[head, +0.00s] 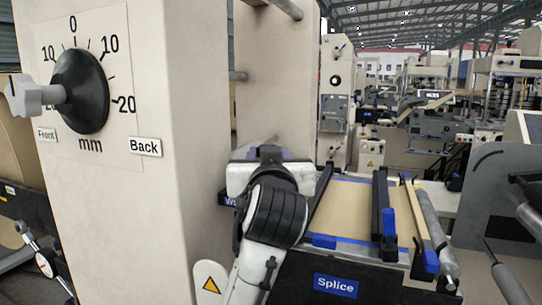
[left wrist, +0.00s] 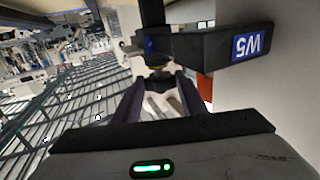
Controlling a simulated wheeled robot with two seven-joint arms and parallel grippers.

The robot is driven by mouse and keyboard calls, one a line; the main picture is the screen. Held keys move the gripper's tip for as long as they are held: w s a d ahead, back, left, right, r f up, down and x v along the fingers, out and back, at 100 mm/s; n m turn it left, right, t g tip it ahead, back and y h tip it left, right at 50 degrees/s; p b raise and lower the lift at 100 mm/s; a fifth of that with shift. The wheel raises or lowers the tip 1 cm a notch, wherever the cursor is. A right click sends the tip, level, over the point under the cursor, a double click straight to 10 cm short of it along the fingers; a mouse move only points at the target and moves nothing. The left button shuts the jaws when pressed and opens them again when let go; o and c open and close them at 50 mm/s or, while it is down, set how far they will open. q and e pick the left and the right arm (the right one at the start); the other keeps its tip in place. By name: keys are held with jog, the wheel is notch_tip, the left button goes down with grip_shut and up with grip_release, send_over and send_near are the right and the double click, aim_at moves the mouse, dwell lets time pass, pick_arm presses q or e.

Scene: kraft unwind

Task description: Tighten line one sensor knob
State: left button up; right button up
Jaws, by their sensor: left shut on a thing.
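My left arm rises from the bottom middle of the head view, and its white and black wrist (head: 270,205) hides the fingertips there. In the left wrist view my left gripper (left wrist: 160,82) is shut on a small knob-like part (left wrist: 157,70) under a black bracket (left wrist: 205,47). The bracket carries a blue label reading W5 (left wrist: 250,43). The fingers hide most of the held part. A blue label edge (head: 229,200) with a W shows beside my wrist in the head view. My right gripper is in neither view.
A cream column (head: 190,130) stands left of my arm, with a black dial (head: 80,92) and grey star handle (head: 32,97). Right of my wrist is the splice table (head: 345,212) with dark bars and blue clamps. Machines fill the background.

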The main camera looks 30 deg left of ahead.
pick_arm(q)
jog(key=shift+s+a+r+m+t+h+p, duration=0.1)
jog(key=shift+m+t+h+p, duration=0.2)
jog(key=shift+m+t+h, duration=0.35)
jog(key=shift+s+a+r+m+t+h+p, duration=0.1)
jog(key=shift+m+t+h+p, duration=0.3)
jog(key=shift+h, duration=0.45)
jog(key=o, duration=1.1)
jog(key=shift+c, duration=0.2)
jog(key=shift+f, duration=0.1)
